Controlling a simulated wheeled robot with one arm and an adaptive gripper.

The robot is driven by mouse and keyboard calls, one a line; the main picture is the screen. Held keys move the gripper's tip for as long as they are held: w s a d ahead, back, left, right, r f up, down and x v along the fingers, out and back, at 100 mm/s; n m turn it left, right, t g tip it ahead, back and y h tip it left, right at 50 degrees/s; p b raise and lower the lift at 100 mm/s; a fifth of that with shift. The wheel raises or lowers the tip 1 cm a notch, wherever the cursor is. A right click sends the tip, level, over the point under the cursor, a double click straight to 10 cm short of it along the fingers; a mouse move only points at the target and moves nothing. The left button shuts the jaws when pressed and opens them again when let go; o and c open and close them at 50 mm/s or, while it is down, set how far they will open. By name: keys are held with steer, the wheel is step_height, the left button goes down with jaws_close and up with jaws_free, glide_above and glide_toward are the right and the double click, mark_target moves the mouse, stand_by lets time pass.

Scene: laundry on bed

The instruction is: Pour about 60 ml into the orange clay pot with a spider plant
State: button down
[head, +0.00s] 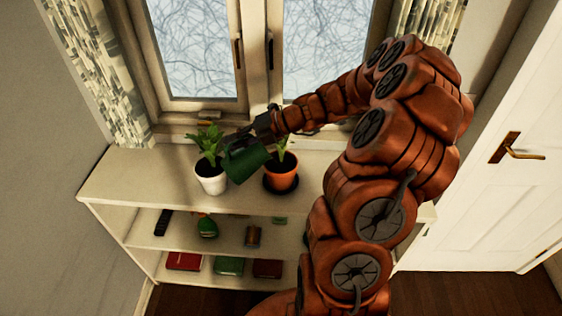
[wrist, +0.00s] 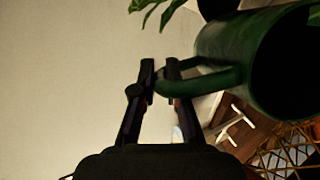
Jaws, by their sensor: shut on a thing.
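A green watering can (head: 246,161) is held tilted above the shelf top, between two potted plants; it also shows in the wrist view (wrist: 225,45). My gripper (head: 262,128) is shut on the can's handle (wrist: 200,83). The orange clay pot (head: 283,172) stands on a dark saucer to the right of the can, its plant (head: 281,148) partly hidden by the can and my gripper. A white pot (head: 211,179) with a leafy plant (head: 207,142) stands to the left, close by the can. I see no water flowing.
The pots stand on a cream shelf unit (head: 130,185) under a window. Its lower shelves hold a green spray bottle (head: 207,227), a brown jar (head: 253,236) and several books (head: 229,265). A white door (head: 510,150) is at right. The shelf top's left end is clear.

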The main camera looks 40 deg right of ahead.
mark_target(224, 151)
steer(key=shift+w+a+f+n+g+h, duration=0.1)
steer(key=shift+a+f+n+g+h, duration=0.1)
steer(key=shift+a+h, duration=0.3)
steer(key=shift+w+a+f+n+g+h, duration=0.1)
steer(key=shift+a+n+h, duration=0.1)
steer(key=shift+a+h, duration=0.3)
steer(key=shift+w+a+f+g+h, duration=0.1)
steer(key=shift+a+f+g+h, duration=0.3)
steer(key=shift+a+h, duration=0.5)
steer(key=shift+d+h, duration=0.1)
steer(key=shift+h, duration=0.2)
steer(key=shift+a+f+n, duration=0.1)
steer(key=shift+a+n, duration=0.15)
steer(key=shift+n, duration=0.05)
steer(key=shift+w+a+h, duration=0.1)
steer(key=shift+h, duration=0.2)
